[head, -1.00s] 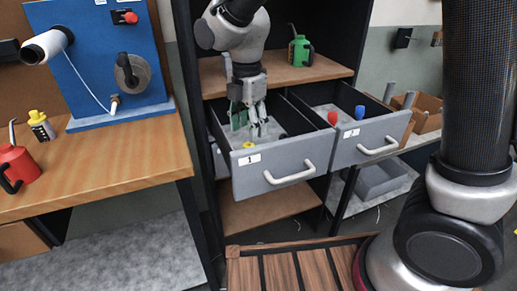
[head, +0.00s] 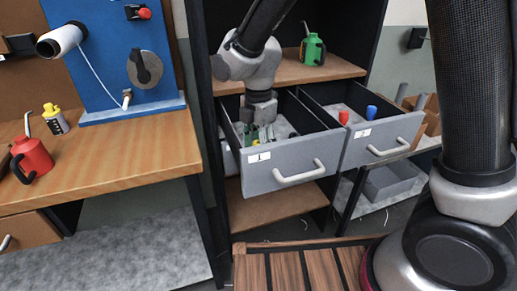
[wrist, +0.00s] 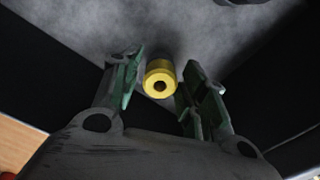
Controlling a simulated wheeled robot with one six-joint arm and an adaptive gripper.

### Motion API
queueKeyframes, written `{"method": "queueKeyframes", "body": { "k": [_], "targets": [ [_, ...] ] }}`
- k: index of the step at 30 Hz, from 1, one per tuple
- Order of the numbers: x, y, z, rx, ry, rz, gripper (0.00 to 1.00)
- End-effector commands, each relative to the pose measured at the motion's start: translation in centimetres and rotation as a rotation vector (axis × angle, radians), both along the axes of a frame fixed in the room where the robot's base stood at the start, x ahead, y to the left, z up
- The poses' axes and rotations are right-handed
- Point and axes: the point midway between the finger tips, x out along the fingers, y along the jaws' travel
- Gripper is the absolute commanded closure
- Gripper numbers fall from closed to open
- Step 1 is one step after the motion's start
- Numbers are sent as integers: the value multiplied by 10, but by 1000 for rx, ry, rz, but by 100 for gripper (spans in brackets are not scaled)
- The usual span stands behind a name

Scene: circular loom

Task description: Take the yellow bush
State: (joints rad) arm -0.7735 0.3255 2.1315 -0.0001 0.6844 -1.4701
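The yellow bush (wrist: 160,76), a short cylinder with a dark hole, stands on the grey floor of drawer 1 in the wrist view. My gripper (wrist: 158,90) is open, with one green-padded finger on each side of the bush. A gap shows between the bush and both fingers. In the head view my gripper (head: 259,132) reaches down into the open drawer 1 (head: 285,168), near its front wall. Only a small bit of yellow shows there, mostly hidden by the drawer front and fingers.
Drawer 2 (head: 380,140) is also open on the right, with a red piece (head: 343,117) and a blue piece (head: 371,112). A green oil can (head: 312,48) stands on the shelf above. Drawer walls surround my gripper closely.

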Motion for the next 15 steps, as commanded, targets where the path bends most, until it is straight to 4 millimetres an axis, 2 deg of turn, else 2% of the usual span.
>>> {"method": "queueKeyframes", "body": {
  "k": [1,6,15],
  "targets": [
    [0,0,0,0,0,0,72],
    [0,0,0,0,0,0,100],
    [0,0,4,0,0,0,100]
  ]
}}
